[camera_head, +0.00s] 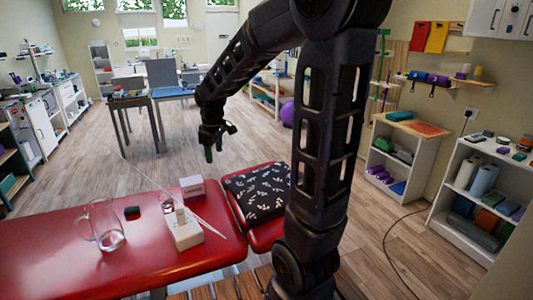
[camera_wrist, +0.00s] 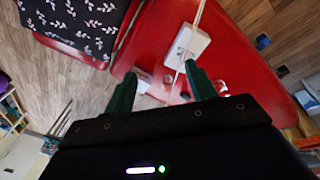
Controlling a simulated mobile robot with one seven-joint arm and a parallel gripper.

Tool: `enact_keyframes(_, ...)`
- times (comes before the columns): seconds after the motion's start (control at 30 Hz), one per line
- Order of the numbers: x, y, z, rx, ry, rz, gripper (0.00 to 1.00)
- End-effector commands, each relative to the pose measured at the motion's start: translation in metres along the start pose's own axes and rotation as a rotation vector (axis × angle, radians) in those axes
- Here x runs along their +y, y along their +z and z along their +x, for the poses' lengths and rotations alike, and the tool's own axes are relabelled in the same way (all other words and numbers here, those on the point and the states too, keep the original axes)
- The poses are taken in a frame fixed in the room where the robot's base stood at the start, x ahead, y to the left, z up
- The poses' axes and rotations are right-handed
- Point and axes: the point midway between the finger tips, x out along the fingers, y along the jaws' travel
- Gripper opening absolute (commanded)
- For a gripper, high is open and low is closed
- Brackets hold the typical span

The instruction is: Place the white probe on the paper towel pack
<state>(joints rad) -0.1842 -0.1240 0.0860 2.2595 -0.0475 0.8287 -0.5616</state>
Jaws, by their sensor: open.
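A white block (camera_head: 186,234) with a small upright white piece on it lies on the red treatment table (camera_head: 60,245). It also shows in the wrist view (camera_wrist: 190,48). A thin white rod or cord (camera_head: 210,228) runs beside it; I cannot tell which of these is the white probe. A small white printed box (camera_head: 193,188), perhaps the paper towel pack, stands behind the block, near the table's far edge. My gripper (camera_head: 214,149) is open and empty, apart from these things and above them. Its green fingers are spread in the wrist view (camera_wrist: 161,84).
A clear glass jug (camera_head: 104,232) stands left on the table. A small dark item (camera_head: 132,211) and a clear one with a red tint (camera_head: 167,206) lie near the box. A black patterned cushion (camera_head: 258,192) lies to the right. Shelves (camera_head: 468,190) line the right wall.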

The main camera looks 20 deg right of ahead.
Motion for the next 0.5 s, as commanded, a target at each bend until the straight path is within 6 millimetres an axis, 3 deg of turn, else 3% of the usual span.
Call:
enact_keyframes(0.2, -0.005, 0.056, -0.042, 0.041, 0.04, 0.211, 0.56)
enact_keyframes(0.5, -0.026, 0.13, -0.079, 0.106, 0.077, 0.499, 0.56)
